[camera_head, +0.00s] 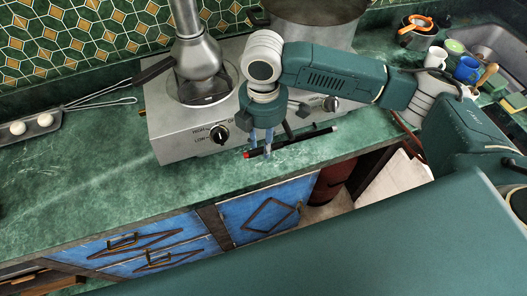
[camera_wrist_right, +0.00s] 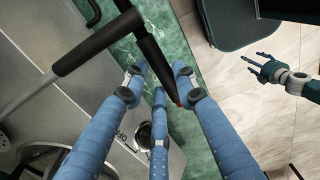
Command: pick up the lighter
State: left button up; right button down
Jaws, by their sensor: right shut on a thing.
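The lighter (camera_head: 312,135) is a long black stick with a red end at the front of the hotplate, over the green counter. My right gripper (camera_head: 268,147) points down at its red end, with the fingers around it. In the right wrist view the lighter (camera_wrist_right: 150,48) runs between the blue fingers of my right gripper (camera_wrist_right: 160,82), which is shut on it. I cannot tell whether the lighter still touches the counter. My left gripper (camera_wrist_right: 252,64) shows at the right of the wrist view, with its fingers apart and empty.
The grey gas hotplate (camera_head: 178,142) stands just behind the lighter, with a metal pot (camera_head: 197,62) and a large pot (camera_head: 318,18) on it. A pan (camera_head: 32,128) lies at the left. Mugs (camera_head: 467,70) stand by the sink. The counter's front left (camera_head: 90,195) is clear.

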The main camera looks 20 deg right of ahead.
jog(key=s+p, duration=0.1)
jog(key=s, duration=1.8)
jog(key=shift+s+d+p, duration=0.35)
jog(key=shift+p, duration=0.05)
